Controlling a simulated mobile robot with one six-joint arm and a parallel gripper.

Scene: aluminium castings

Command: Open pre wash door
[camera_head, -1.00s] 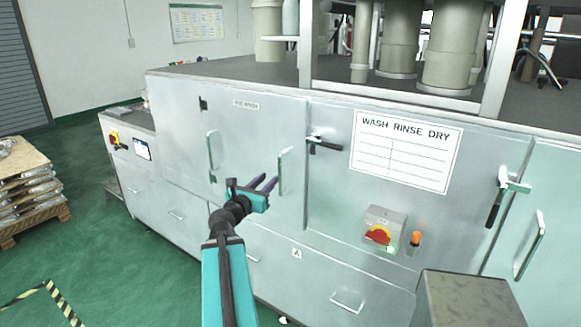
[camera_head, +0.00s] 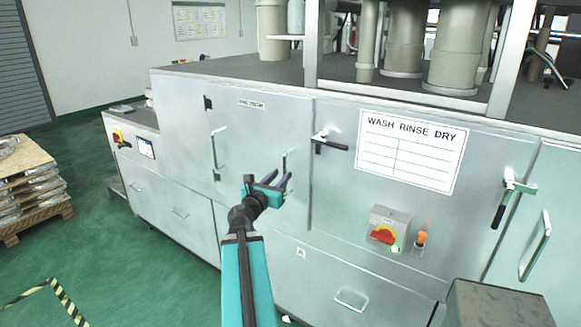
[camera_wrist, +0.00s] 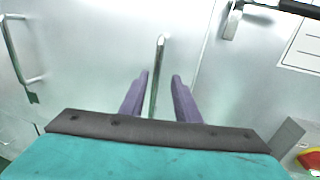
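The pre wash door (camera_head: 250,135) is a flat grey panel on the washing machine, closed, with a small label near its top. Its upright bar handle (camera_head: 285,160) is near the right edge, its lower part hidden by my gripper. My gripper (camera_head: 283,178) is open in front of it. In the wrist view the purple fingers point at the door, and the handle (camera_wrist: 158,75) shows between them, with a gap on each side. A latch (camera_head: 330,142) beside the door's right edge has its black lever lying level, pointing right, away from the door.
A second bar handle (camera_head: 218,150) is at the panel's left. A red rotary switch (camera_head: 383,235) and an orange lamp (camera_head: 421,237) sit lower right. A grey box (camera_head: 495,305) stands in the right foreground.

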